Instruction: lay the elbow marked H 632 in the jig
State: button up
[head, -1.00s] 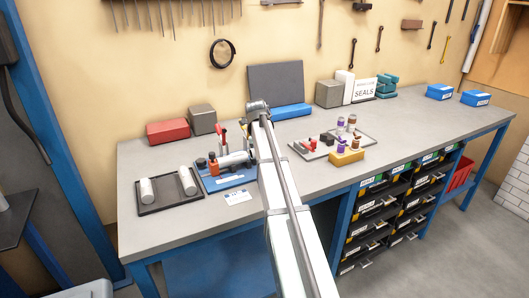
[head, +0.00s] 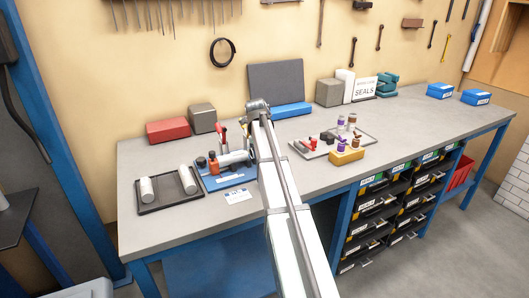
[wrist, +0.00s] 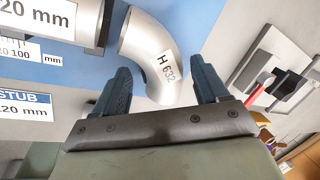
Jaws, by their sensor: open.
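The elbow is a smooth silver-grey bent pipe marked H 632 (wrist: 152,42) in the wrist view. Its upper-left end lies close to the end of a grey straight tube (wrist: 75,18); I cannot tell whether they touch. Its lower end reaches down between the two blue fingers of my gripper (wrist: 160,80), which are apart, one on each side. I cannot tell if either finger touches it. Behind is a blue surface with printed labels, seemingly the jig (wrist: 80,62). In the head view, the blue jig board (head: 228,181) is partly hidden by my arm, as is my gripper.
A dark tray with two pale cylinders (head: 147,189) lies left of the jig. A grey tray (head: 312,152) with red and dark parts and a yellow block (head: 347,157) lie to the right.

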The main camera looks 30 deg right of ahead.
jog(key=v, duration=1.3)
jog(key=shift+r, duration=0.35)
